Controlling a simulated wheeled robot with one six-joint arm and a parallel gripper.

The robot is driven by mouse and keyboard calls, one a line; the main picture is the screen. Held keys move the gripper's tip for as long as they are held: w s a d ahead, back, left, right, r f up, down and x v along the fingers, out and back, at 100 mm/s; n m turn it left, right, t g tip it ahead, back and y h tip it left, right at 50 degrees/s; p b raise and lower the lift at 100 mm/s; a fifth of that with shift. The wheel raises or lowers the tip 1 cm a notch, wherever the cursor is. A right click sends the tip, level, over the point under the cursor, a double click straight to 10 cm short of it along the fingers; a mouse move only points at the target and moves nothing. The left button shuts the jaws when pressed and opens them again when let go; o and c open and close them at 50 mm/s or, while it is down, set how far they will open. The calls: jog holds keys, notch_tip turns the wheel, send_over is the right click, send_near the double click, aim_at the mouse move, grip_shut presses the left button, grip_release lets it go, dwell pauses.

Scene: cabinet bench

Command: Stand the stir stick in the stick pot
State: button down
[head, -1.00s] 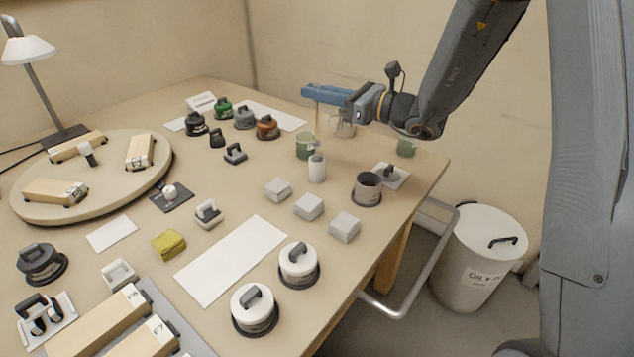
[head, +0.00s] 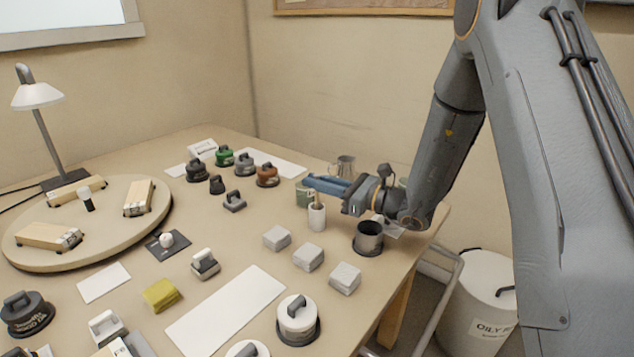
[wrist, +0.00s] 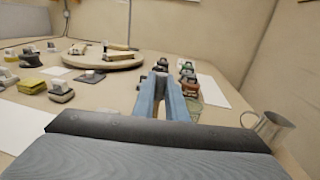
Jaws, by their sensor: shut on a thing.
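The stir stick (head: 317,199) is a thin tan stick, upright, its lower part inside the white stick pot (head: 317,218). Its top meets the blue fingers of my gripper (head: 310,182), which are shut on it just above the pot's mouth. Whether the stick touches the pot's bottom is hidden by the pot wall. In the wrist view my gripper's blue fingers (wrist: 160,92) point ahead, close together. I cannot make out the stick or the pot there.
A green mug (head: 304,198) stands close behind the pot, partly hidden. A metal pitcher (head: 345,166) is behind my gripper. A dark grey cup (head: 369,236) stands to the right. Several grey blocks (head: 308,257) lie in front.

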jog(key=shift+f, duration=0.15)
jog(key=c, duration=1.8)
grip_release()
jog(key=shift+o, duration=0.2)
jog(key=shift+r, duration=0.25)
jog(key=v, duration=1.2)
jog(key=shift+b, duration=0.4)
